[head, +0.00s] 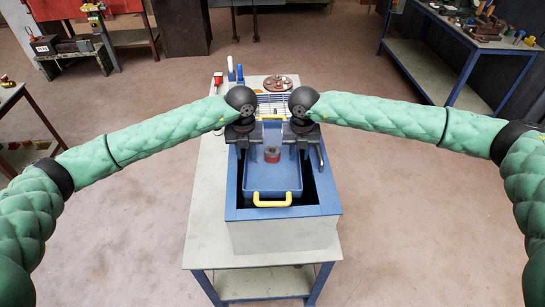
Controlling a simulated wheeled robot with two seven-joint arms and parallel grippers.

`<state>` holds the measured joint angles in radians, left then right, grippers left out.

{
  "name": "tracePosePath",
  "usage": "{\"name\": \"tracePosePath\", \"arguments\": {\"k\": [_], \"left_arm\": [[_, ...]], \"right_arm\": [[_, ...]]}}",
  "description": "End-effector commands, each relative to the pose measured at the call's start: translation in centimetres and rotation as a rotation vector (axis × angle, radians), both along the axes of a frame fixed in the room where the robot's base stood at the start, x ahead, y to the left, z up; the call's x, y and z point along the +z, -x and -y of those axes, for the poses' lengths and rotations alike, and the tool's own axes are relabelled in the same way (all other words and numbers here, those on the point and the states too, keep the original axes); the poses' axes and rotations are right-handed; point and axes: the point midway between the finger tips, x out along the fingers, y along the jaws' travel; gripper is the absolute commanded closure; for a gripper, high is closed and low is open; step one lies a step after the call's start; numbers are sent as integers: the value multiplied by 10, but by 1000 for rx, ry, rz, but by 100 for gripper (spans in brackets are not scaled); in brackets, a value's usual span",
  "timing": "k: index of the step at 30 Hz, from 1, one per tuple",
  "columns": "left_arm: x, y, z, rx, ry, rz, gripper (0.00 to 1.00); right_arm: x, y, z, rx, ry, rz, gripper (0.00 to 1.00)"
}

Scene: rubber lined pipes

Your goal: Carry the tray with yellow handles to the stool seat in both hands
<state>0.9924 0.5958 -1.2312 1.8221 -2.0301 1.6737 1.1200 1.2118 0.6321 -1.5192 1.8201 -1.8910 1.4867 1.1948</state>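The blue tray (272,182) sits inside a blue-rimmed box on the workbench. Its near yellow handle (272,200) shows clearly at the front. A bit of yellow between my grippers looks like the far handle. A reddish-brown round part (272,155) lies in the tray. My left gripper (238,148) is above the tray's left side, near its far end. My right gripper (307,148) is above its right side, level with the left. The wrists hide the fingers, so I cannot tell open from shut or any contact. I cannot make out a stool seat.
The blue-rimmed box (238,214) stands at the front of the grey workbench (207,195). Tools and a round brown plate (277,82) lie at its far end. A blue shelf bench (425,70) stands at the upper right. The floor on both sides is largely clear.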

Motion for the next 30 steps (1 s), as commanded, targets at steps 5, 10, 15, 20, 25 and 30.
{"name": "tracePosePath", "arguments": {"k": [5, 10, 15, 20, 25, 30], "left_arm": [[0, 0, 0, 0, 0, 0, 98], [0, 0, 0, 0, 0, 0, 100], [0, 0, 0, 0, 0, 0, 100], [2, 0, 0, 0, 0, 1, 100], [7, 0, 0, 1, 0, 1, 100], [17, 0, 0, 1, 0, 1, 100]], "right_arm": [[0, 0, 0, 0, 0, 0, 98], [0, 0, 0, 0, 0, 0, 100], [0, 0, 0, 0, 0, 0, 100], [2, 0, 0, 0, 0, 1, 100], [7, 0, 0, 0, 0, 1, 100], [17, -1, 0, -1, 0, 1, 100]]}}
